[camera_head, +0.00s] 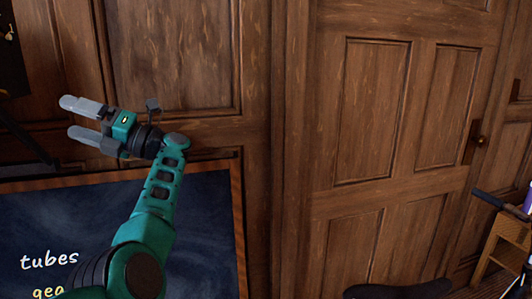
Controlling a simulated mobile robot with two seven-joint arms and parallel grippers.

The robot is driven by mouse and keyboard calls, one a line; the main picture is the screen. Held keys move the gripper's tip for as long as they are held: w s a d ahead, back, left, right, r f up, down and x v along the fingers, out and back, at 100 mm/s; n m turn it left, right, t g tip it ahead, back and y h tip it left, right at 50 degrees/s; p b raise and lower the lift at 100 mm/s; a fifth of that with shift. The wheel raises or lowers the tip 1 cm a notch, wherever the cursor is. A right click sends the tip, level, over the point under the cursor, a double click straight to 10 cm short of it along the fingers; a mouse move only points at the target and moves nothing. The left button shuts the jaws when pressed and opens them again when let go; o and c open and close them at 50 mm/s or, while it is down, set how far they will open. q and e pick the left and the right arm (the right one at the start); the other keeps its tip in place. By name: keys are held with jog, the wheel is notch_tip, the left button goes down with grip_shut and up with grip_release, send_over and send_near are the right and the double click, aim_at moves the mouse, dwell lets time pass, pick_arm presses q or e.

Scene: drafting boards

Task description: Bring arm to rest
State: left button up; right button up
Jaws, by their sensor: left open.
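My left gripper (76,119) is at the upper left of the head view, at the end of my green left arm. Its two grey fingers point left and stand apart, with nothing between them. The arm rises from the bottom left, bent at the wrist, in front of a dark chalkboard (205,235) and wood panelling. My right gripper is not in view.
The chalkboard has a wooden frame and the words "tubes" and "gea". A panelled wooden door (376,115) with a round knob (481,140) fills the right. A wooden stand (502,246) is at the lower right edge. A dark rounded object (400,290) shows at the bottom.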

pick_arm(q)
jog(key=s+d+f+n+t+h, duration=0.1)
jog(key=d+f+n+t+h, duration=0.2)
jog(key=f+n+t+h, duration=0.55)
jog(key=s+d+f+n+t+h, duration=0.1)
jog(key=d+f+n+t+h, duration=0.15)
jog(key=f+n+t, duration=1)
jog(key=s+d+f+n+t+h, duration=0.15)
jog(key=f+n+t+h, duration=0.5)
jog(key=n, duration=0.75)
jog(key=s+d+f+m+g+h, duration=0.3)
jog(key=s+d+f+m+g, duration=0.2)
jog(key=s+f, duration=0.6)
jog(key=s+d+f+m+g+h, duration=0.4)
jog(key=s+d+f+g, duration=0.3)
jog(key=s+f, duration=0.4)
jog(key=s+m+g, duration=0.1)
jog(key=s, duration=0.2)
jog(key=shift+f, duration=0.2)
jog(key=shift+c, duration=0.5)
